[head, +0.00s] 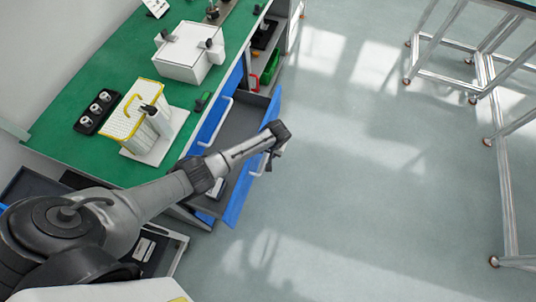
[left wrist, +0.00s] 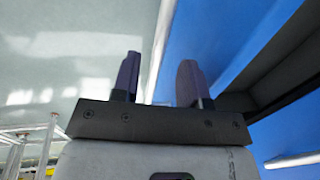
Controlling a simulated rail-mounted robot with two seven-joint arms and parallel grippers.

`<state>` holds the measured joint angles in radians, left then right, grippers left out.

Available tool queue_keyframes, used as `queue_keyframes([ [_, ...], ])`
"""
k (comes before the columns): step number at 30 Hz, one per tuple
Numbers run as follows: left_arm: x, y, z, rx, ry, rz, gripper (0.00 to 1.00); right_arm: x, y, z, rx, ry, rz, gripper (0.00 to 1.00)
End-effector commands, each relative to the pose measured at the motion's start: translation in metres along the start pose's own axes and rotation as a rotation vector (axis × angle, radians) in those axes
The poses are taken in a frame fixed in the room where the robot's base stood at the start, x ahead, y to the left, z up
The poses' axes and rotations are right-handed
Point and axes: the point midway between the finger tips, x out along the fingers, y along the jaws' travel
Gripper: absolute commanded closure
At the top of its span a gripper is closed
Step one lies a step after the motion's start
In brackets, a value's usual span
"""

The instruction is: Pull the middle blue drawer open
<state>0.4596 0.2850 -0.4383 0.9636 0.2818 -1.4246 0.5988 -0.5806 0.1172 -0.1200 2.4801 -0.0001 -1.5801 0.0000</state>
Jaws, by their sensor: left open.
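A blue drawer (head: 240,198) stands pulled out from under the green-topped workbench, its grey inside showing. Its pale bar handle (head: 258,166) is on the outer face. My left gripper (head: 274,150) is at this drawer's front, by the handle. In the left wrist view, my left gripper (left wrist: 158,80) is open, with the pale handle bar (left wrist: 160,45) running between its two fingers and the blue front (left wrist: 215,35) at the right. Another blue front (head: 209,126) with a handle sits flush with the bench. My arm hides part of the open drawer. My right gripper is not in view.
The green bench top (head: 85,147) carries a white box (head: 184,58), a yellow-rimmed container (head: 122,112) and a black tray (head: 96,112). Metal frames (head: 490,90) stand at the right. The floor (head: 350,190) between is clear.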

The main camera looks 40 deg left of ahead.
Motion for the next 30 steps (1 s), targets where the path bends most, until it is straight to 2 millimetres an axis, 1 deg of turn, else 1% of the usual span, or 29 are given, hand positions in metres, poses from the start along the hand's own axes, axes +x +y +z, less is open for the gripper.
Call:
queue_keyframes([
  [1, 0.008, 0.001, 0.000, 0.000, -0.001, -0.001, 0.60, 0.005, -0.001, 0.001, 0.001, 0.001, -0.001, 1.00],
  [6, 0.018, 0.001, 0.000, 0.001, 0.000, 0.000, 0.60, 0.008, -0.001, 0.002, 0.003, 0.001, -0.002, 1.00],
  [18, 0.021, 0.000, 0.000, 0.001, 0.000, 0.000, 0.60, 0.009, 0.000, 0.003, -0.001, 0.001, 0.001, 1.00],
  [20, 0.021, 0.000, 0.000, 0.001, 0.000, 0.000, 0.65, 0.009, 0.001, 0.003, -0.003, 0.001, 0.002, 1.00],
  [30, 0.021, 0.000, 0.000, 0.000, 0.000, 0.000, 0.97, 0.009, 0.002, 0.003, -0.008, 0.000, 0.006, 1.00],
])
